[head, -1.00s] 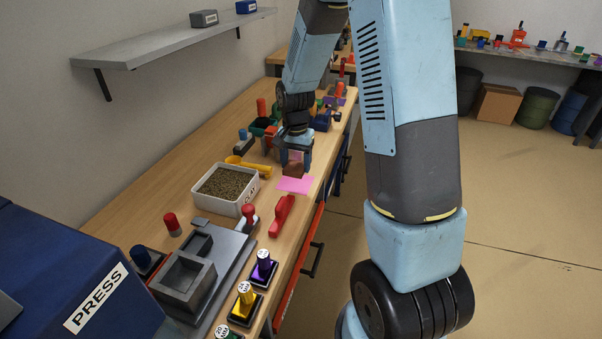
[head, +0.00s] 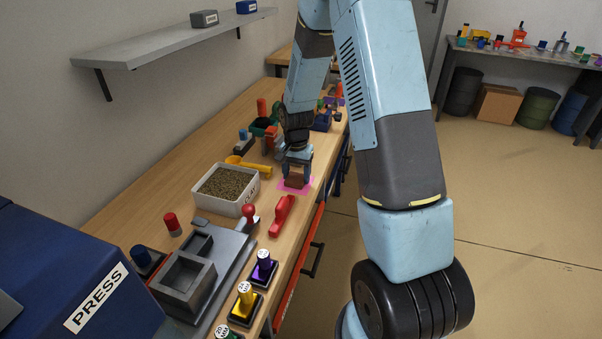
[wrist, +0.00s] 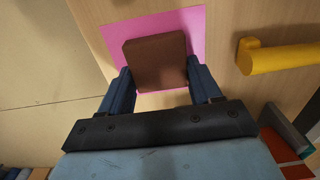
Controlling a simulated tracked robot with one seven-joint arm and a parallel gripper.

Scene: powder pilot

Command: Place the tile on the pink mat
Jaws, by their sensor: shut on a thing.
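The brown square tile (wrist: 158,61) is between the two fingers of my gripper (wrist: 160,82) in the wrist view. My gripper is shut on it. The pink mat (wrist: 115,36) lies beneath the tile, showing around its far side and left. In the head view my gripper (head: 295,178) points down over the pink mat (head: 308,182), with the tile (head: 295,182) at its fingertips. The tile is over the mat; whether it touches the mat I cannot tell.
A white bin of brown granules (head: 226,189) stands left of the mat, with a yellow scoop (head: 248,166) beyond it. A red-handled tool (head: 282,215) lies nearer. The grey press fixture (head: 190,275) is in front. The bench edge is just right of the mat.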

